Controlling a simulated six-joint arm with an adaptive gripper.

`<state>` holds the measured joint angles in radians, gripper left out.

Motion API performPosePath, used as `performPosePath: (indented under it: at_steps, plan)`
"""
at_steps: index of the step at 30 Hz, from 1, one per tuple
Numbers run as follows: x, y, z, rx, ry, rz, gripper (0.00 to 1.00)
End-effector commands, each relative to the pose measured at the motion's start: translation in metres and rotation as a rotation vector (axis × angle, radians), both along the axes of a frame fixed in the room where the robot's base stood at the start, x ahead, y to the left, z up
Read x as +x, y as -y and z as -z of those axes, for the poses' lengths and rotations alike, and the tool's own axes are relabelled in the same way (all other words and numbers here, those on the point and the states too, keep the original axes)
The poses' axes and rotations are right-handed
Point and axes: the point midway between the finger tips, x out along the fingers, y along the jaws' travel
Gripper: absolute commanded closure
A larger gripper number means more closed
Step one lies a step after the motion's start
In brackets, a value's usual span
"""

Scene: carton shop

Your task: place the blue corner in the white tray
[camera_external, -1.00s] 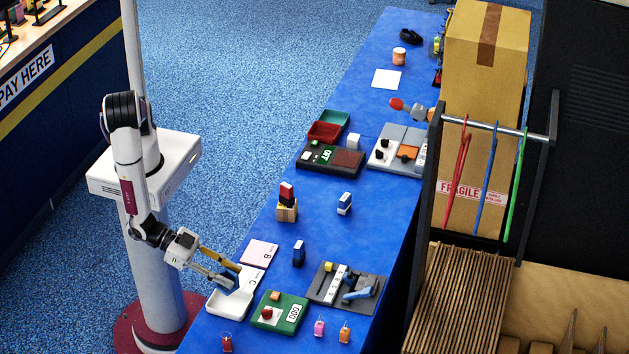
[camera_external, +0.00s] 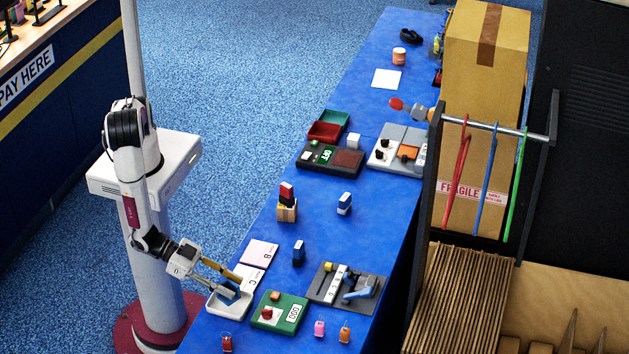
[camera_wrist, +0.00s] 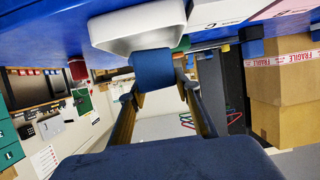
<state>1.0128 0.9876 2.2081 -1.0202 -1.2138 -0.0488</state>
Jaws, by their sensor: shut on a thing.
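The blue corner (camera_wrist: 153,69) is between the fingertips of my gripper (camera_wrist: 160,92) in the wrist view, and the jaws are shut on it. In the external view the blue corner (camera_external: 229,291) is low at the white tray (camera_external: 217,306), within its outline. The white tray also shows in the wrist view (camera_wrist: 110,32), right beside the blue corner. I cannot tell whether the corner touches the tray floor. My gripper (camera_external: 228,287) comes in from the left, tilted downward.
Cards marked B (camera_external: 260,253) and C (camera_external: 250,277) lie beside the tray. A green device (camera_external: 292,319) is at its right. A dark blue block (camera_external: 299,254) and a grey board (camera_external: 325,291) stand further right.

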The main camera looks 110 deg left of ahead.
Motion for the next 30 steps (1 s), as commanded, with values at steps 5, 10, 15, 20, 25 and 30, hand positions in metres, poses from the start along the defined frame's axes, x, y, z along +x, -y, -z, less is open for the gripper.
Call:
performPosePath:
  at_steps: [5,10,15,20,25,30]
  plan:
    - [0.0,0.0,0.017,0.002,0.0,0.0,0.75]
    - [0.0,0.0,0.026,0.0,0.001,0.0,0.75]
    - [0.0,0.0,0.027,0.0,0.001,0.0,0.75]
    - [0.0,0.0,0.027,0.0,0.001,0.0,0.75]
    - [0.0,0.0,0.03,0.001,0.0,0.0,0.75]
    - [0.0,0.0,0.029,0.0,0.001,0.0,0.51]
